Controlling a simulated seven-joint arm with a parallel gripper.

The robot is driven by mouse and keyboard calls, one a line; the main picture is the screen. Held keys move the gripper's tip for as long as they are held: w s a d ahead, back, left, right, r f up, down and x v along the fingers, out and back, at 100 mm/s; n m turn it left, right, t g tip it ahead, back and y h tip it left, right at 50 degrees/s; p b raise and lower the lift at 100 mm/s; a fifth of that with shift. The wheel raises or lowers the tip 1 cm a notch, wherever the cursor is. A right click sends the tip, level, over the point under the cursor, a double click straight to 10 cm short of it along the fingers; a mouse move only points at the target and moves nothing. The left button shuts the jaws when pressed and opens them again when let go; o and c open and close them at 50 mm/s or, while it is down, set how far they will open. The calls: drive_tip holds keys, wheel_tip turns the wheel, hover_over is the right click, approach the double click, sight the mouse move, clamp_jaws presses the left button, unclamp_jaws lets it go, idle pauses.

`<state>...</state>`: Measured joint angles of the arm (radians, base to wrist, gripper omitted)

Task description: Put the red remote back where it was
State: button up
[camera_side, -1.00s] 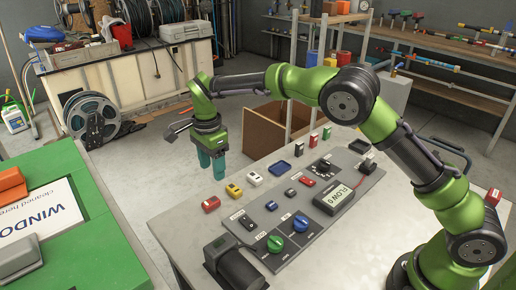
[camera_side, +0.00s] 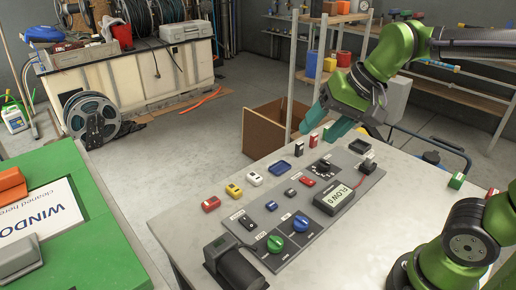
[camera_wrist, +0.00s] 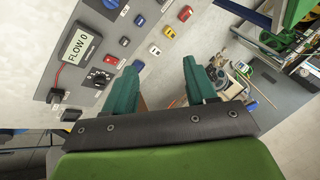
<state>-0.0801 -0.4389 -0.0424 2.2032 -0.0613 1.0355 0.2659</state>
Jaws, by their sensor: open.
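Several small red items show, and I cannot tell for sure which is the red remote. An upright red-and-white piece (camera_side: 313,142) stands at the table's back edge. A low red piece (camera_side: 210,203) lies at the front left of a row with a yellow one (camera_side: 234,190) and a white one (camera_side: 254,179). A red block (camera_side: 307,181) sits on the grey panel, and another red piece (camera_side: 491,192) is at the far right. My gripper (camera_side: 337,127) is open and tilted, above the table's back edge. In the wrist view its fingers (camera_wrist: 161,64) are apart with nothing held between them.
The panel (camera_side: 340,208) carries knobs, switches and a FLOW 0 display (camera_side: 334,198). A green-and-white piece (camera_side: 456,181) stands at the right. A shelf post (camera_side: 321,60) rises behind the gripper.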

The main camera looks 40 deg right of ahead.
drive_tip(key=s+d+f+n+t, duration=0.1)
drive_tip(key=s+f+n, duration=0.1)
drive_tip(key=s, duration=0.4)
drive_tip(key=shift+f+n, duration=0.4)
drive_tip(key=shift+f, duration=0.1)
